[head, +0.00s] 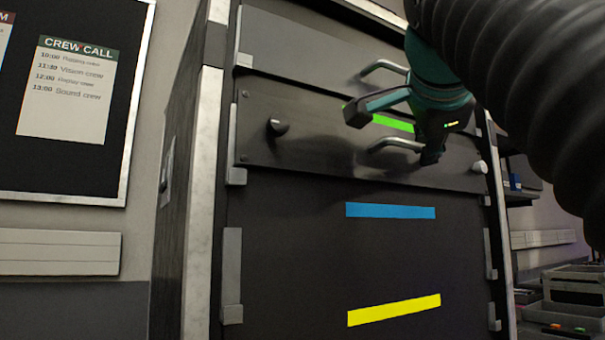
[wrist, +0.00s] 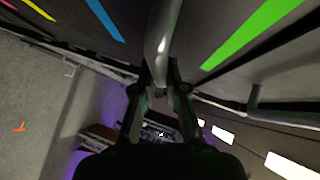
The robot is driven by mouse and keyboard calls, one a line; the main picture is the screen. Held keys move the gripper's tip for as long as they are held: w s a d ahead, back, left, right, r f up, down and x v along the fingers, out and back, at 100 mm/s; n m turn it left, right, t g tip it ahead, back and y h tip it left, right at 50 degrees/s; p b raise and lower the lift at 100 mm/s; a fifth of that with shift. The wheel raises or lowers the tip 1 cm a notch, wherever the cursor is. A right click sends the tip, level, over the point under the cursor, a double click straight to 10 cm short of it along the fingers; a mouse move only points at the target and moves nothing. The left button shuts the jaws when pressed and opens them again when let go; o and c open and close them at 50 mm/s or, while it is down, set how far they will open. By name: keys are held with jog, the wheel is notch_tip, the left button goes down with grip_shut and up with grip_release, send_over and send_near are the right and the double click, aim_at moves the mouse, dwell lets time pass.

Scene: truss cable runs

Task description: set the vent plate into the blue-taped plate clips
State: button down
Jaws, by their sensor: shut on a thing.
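A wide dark plate (head: 320,140) with a bar handle (head: 395,144) and a knob near each end lies across the rack, at the level of the green tape (head: 393,122). I see no vent slots in it. My gripper (head: 432,155) is shut on this handle near its right end; in the wrist view the handle (wrist: 163,35) runs between my fingers (wrist: 160,90). The blue tape (head: 390,211) is on the dark rack face below the plate, with a grey clip at the left (head: 232,270) and another at the right (head: 490,255). No plate shows between these clips.
Another dark plate (head: 310,45) with its own handle (head: 384,67) sits directly above. Yellow tape (head: 394,309) marks a lower level. The rack's pale edge post (head: 200,170) stands at left. Bins (head: 570,310) stand at lower right. The face around the blue tape is clear.

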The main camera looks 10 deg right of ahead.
jog(key=shift+m+t+b, duration=0.4)
jog(key=shift+t+b, duration=0.1)
jog(key=shift+b, duration=0.55)
jog(key=shift+a+r, duration=0.1)
dwell(1.8)
jog(key=shift+f+b, duration=0.55)
jog(key=shift+f, duration=0.25)
dwell(1.2)
jog(key=shift+w+f, duration=0.2)
jog(key=shift+f, duration=0.15)
dwell(1.0)
jog(key=c, duration=1.2)
grip_release()
jog(key=shift+w+a, duration=0.1)
jog(key=shift+o, duration=0.2)
